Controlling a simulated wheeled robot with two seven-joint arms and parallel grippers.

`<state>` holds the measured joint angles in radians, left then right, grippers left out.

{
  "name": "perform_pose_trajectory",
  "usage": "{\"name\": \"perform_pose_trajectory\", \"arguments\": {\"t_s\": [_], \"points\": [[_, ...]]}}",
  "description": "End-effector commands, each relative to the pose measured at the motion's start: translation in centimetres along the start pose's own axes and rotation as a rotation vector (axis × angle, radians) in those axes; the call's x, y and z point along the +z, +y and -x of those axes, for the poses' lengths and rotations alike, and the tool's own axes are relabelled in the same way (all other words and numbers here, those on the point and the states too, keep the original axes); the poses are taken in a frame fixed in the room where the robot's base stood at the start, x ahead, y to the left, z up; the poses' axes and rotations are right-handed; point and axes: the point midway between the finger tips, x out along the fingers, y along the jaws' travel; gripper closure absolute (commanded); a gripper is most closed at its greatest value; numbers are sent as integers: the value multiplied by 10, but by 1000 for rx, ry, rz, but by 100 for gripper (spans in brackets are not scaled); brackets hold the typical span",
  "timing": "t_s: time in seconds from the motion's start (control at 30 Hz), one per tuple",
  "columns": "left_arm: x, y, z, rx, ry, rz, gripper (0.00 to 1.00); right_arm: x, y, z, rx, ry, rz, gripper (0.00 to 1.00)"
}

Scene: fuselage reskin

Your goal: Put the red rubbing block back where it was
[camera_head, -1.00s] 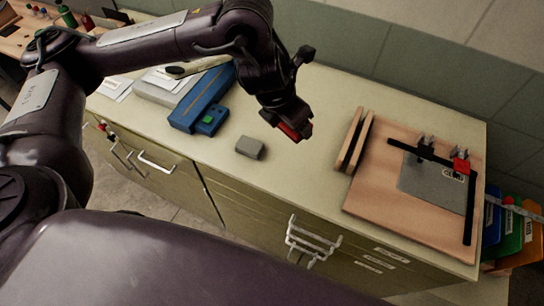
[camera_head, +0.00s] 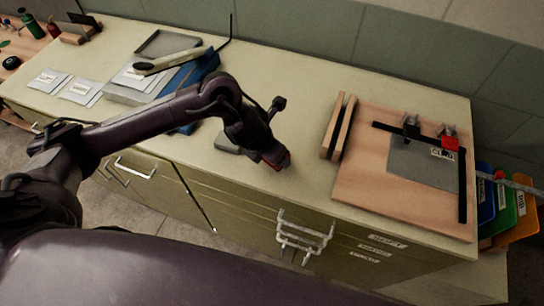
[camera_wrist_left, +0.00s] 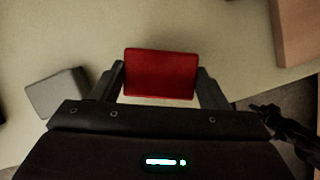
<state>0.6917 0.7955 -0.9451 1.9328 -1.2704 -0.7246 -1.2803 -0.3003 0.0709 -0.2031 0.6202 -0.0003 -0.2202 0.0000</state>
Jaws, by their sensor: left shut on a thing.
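The red rubbing block (camera_wrist_left: 160,74) is held between the two fingers of my left gripper (camera_wrist_left: 160,85), in the left wrist view. In the head view only a small red part of the block (camera_head: 284,162) shows under my left gripper (camera_head: 276,160), over the counter near its front edge. I cannot tell whether the block touches the counter. A grey block (camera_wrist_left: 58,93) lies on the counter to the left of the gripper; the arm partly hides it in the head view (camera_head: 228,143).
A wooden board (camera_head: 360,190) with a grey sheet (camera_head: 418,163), black strips and a red-topped clamp (camera_head: 448,142) is at the right. Two wooden bars (camera_head: 339,127) stand beside it. A blue case (camera_head: 196,72) and a grey tray (camera_head: 165,45) are at the back left.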

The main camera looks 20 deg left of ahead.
Motion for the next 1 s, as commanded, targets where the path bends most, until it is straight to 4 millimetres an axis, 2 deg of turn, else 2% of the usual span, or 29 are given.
{"name": "perform_pose_trajectory", "arguments": {"t_s": [0.03,0.17,0.57,0.6,0.77,1.0], "points": [[-5,0,-9,-1,5,3,50,0,0,-1,0,0,0,100],[-10,0,-22,-1,2,1,50,0,2,-1,2,0,0,100],[-11,0,-27,-1,0,0,50,2,11,-6,13,-2,0,100],[-11,0,-27,-1,0,0,31,2,11,-6,13,-2,0,100],[-11,0,-26,-1,0,1,10,2,11,-5,13,-2,0,100],[-11,0,-26,-1,0,1,10,2,11,-4,13,-2,0,100]]}}
